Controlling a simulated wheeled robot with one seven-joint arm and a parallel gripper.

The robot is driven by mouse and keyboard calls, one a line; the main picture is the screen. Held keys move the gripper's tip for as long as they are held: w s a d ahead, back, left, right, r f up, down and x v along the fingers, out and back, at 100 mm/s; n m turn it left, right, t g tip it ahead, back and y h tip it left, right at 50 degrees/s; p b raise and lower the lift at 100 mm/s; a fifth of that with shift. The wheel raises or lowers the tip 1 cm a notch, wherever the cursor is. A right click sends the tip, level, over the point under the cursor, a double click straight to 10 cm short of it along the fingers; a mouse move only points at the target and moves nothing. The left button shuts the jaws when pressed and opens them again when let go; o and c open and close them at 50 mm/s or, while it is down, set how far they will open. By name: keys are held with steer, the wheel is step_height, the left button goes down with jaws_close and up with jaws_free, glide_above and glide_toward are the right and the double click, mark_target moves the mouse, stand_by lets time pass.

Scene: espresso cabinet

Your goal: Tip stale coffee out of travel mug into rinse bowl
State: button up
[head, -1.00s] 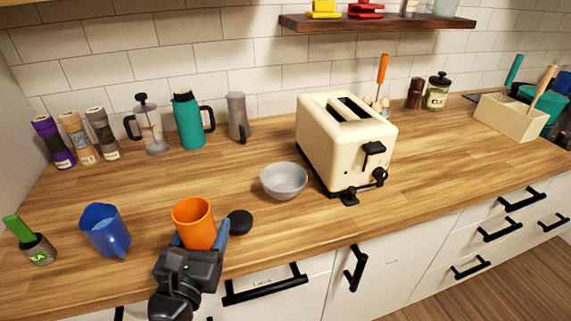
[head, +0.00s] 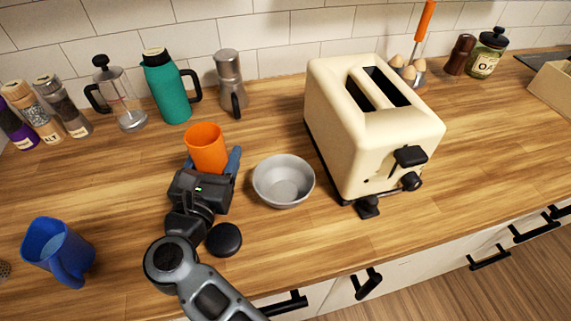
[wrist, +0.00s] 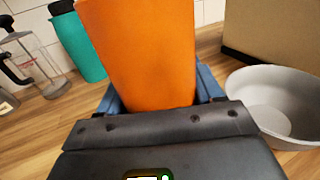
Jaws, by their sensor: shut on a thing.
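The orange travel mug (head: 207,147) is upright between the blue fingers of my gripper (head: 212,165), which is shut on it. In the wrist view the mug (wrist: 140,55) fills the middle of the picture; its inside and contents are hidden there. In the head view the mug is just left of the grey rinse bowl (head: 284,183), apart from it. The bowl looks empty. It also shows at the right of the wrist view (wrist: 280,100). A black round lid (head: 224,239) lies on the counter in front of the bowl.
A cream toaster (head: 370,125) stands right of the bowl. Behind are a teal flask (head: 168,88), a French press (head: 120,98) and a grey moka pot (head: 231,82). A blue jug (head: 60,250) stands at front left.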

steer(key=shift+m, duration=0.3)
steer(key=shift+s+d+r+m, duration=0.1)
steer(key=shift+d+r+m, duration=0.1)
steer(key=shift+m, duration=0.4)
steer(key=shift+d+f+m+b, duration=0.25)
steer(key=shift+f+m+b, duration=0.5)
steer(key=shift+m, duration=0.15)
steer(key=shift+m+g, duration=0.3)
steer(key=shift+d+r+p, duration=0.15)
steer(key=shift+r+p, duration=0.2)
steer(key=shift+r, duration=0.15)
steer(key=r+m, duration=0.1)
steer(key=m, duration=0.1)
steer(key=d+r+m, duration=0.1)
steer(key=m, duration=0.1)
steer(key=shift+y+p, duration=0.3)
steer(key=shift+p, duration=0.1)
steer(key=shift+a+m+g, duration=0.15)
steer(key=shift+m+g, duration=0.15)
steer(key=shift+m, duration=0.4)
steer(key=shift+a+m, duration=0.1)
steer(key=shift+m, duration=0.2)
